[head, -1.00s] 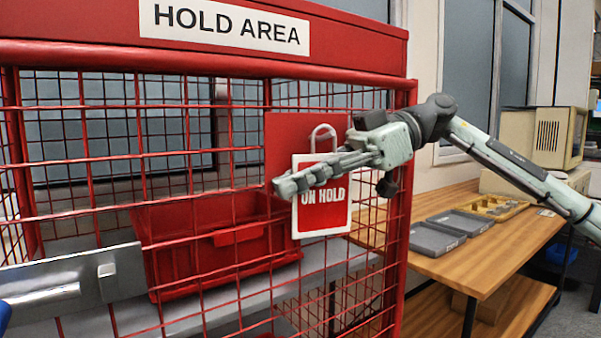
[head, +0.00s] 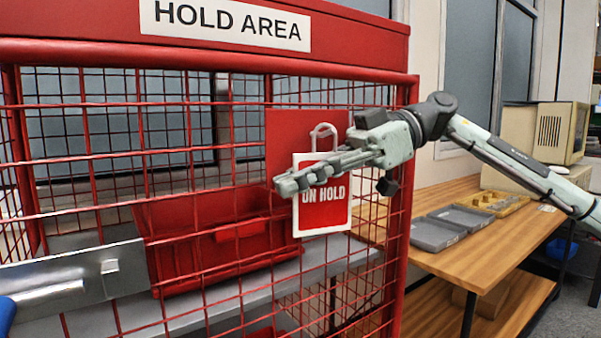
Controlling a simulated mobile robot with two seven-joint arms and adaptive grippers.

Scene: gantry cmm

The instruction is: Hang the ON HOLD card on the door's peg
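The ON HOLD card (head: 324,215) is red with a white border and a pale loop (head: 323,131) at its top. It hangs upright in front of a red plate (head: 285,135) on the cage door. My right gripper (head: 288,186) reaches in from the right, its fingers lying slantwise across the upper part of the card. The fingertips pass the card's left edge. I see the fingers edge-on, so I cannot tell whether they are shut on the card or just in front of it. The peg is not clearly visible; I cannot tell whether the loop is around it. My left gripper is out of view.
The red mesh cage carries a HOLD AREA sign (head: 232,25). A red bin (head: 210,245) stands inside on a grey shelf. A wooden bench (head: 490,250) with grey trays (head: 438,233) stands at right.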

